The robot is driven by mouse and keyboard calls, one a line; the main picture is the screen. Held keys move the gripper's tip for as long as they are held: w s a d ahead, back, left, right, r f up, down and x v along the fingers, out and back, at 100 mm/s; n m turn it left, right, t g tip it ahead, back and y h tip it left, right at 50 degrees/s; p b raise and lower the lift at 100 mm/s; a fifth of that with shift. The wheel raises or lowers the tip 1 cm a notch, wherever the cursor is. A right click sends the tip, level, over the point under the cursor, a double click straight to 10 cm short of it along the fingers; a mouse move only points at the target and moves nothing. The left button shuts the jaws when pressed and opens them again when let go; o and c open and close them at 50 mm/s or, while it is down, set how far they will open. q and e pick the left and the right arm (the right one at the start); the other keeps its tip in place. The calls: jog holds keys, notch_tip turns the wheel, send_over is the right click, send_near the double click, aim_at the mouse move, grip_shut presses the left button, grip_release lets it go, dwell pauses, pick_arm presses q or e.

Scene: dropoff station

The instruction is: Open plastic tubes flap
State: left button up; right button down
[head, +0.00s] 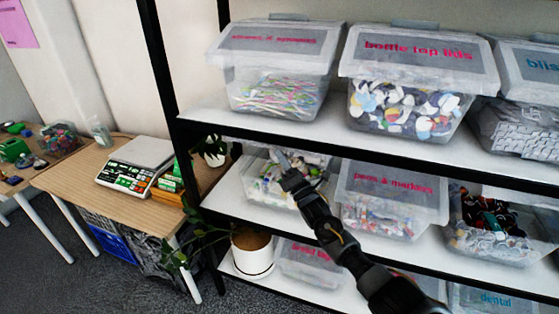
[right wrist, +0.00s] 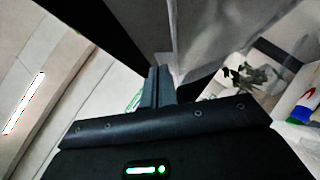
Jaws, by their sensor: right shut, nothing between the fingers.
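A clear bin (head: 265,190) of white and coloured tubes stands at the left end of the middle shelf. My right arm reaches across it, and the right gripper (head: 288,162) is at the bin's upper part, shut and empty. The same fingers (right wrist: 157,87) show closed together in the right wrist view. A pale translucent sheet (right wrist: 215,35), perhaps the bin's flap, hangs just beyond and beside the fingertips; I cannot tell whether they touch. A white tube with a blue cap (right wrist: 302,103) is at the right there. My left gripper is not in view.
The pens & markers bin (head: 390,185) stands just right of the tubes bin. The upper shelf edge (head: 350,147) runs close above my gripper. A black shelf post (head: 160,65) and a potted plant (head: 252,250) are at the left, with a scale (head: 135,170) on a table beyond.

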jog(key=shift+s, duration=0.15)
jog(key=b+v, duration=0.3)
jog(key=v, duration=0.7)
jog(key=shift+s+f, duration=0.2)
jog(key=shift+f, duration=0.05)
jog(key=shift+d, duration=0.15)
